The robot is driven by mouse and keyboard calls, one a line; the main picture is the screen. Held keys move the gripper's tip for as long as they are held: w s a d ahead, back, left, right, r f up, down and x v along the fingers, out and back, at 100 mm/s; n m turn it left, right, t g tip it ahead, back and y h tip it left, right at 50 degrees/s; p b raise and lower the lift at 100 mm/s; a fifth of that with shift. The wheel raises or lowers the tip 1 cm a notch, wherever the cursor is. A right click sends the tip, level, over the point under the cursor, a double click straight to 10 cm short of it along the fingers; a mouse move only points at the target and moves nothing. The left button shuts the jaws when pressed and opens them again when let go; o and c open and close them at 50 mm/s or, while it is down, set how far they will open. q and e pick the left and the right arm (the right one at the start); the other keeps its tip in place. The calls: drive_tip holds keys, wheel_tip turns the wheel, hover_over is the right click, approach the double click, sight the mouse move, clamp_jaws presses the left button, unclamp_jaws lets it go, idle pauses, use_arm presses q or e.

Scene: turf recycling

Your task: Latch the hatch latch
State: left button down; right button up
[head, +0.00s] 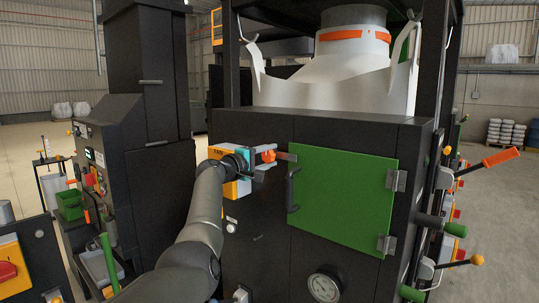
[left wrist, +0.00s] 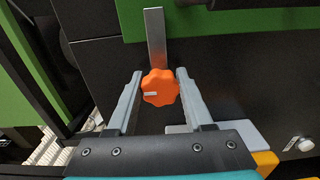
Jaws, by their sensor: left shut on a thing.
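The closed green hatch (head: 345,205) is on the front of the dark machine, with a black handle (head: 291,190) at its left edge. The hatch latch is a flat metal bar (head: 286,156) with an orange knob (head: 268,156), by the hatch's upper left corner. In the left wrist view the bar (left wrist: 155,38) runs up from the knob (left wrist: 160,88) and overlaps the green hatch edge (left wrist: 220,22). My left gripper (head: 264,158) is at the knob, its grey fingers (left wrist: 158,92) on either side and shut on it. My right gripper is not in view.
A pressure gauge (head: 324,287) sits below the hatch. Levers with orange (head: 501,157) and green (head: 455,229) grips stick out at the machine's right side. A control cabinet (head: 105,150) stands to the left. Open floor lies at the far right.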

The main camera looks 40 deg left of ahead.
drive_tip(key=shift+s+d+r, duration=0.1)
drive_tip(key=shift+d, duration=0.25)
use_arm(q)
drive_tip(key=shift+c, duration=1.4)
unclamp_jaws()
drive_tip(key=shift+s, duration=0.1)
drive_tip(key=shift+s+a, duration=0.1)
drive_tip(key=shift+s, duration=1)
drive_tip(key=s+a+b, duration=0.1)
drive_tip(key=s+b, duration=0.2)
drive_tip(key=s, duration=0.9)
drive_tip(key=shift+s, duration=0.4)
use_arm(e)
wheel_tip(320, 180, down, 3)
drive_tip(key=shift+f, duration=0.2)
